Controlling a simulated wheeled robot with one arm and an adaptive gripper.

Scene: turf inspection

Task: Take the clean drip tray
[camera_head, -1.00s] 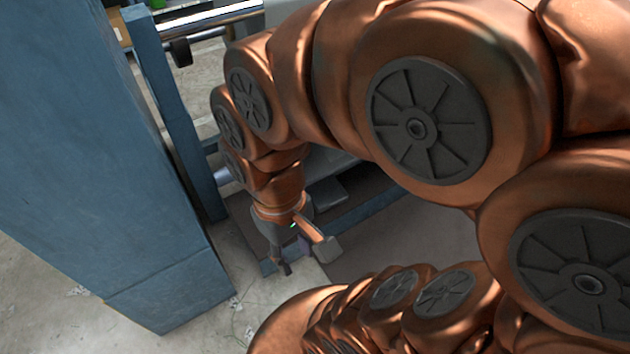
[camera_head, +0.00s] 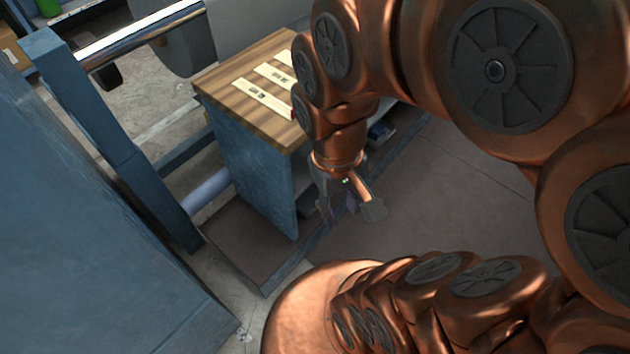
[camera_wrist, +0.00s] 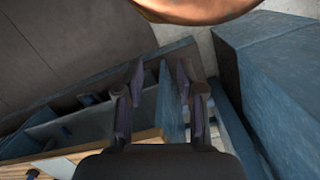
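I cannot make out a drip tray with certainty in either view. My gripper (camera_head: 348,208) hangs fingers down in the head view, beside the open-fronted blue cabinet (camera_head: 255,175) with a wooden top (camera_head: 245,70). In the wrist view, my gripper (camera_wrist: 158,82) has its two fingers spread apart with nothing held between them. A blue panel edge of the cabinet shows beyond and between the fingers. Pale surfaces (camera_wrist: 92,125) show inside the cabinet at the left, but I cannot tell what they are. My arm hides part of the cabinet in the head view.
Pale labelled strips (camera_head: 262,98) lie on the wooden top. A large blue block (camera_head: 70,210) and a post fill the left, with a metal roller (camera_head: 140,35) behind. A small blue item (camera_head: 380,132) sits low behind my wrist. Dark floor (camera_head: 460,190) at right is clear.

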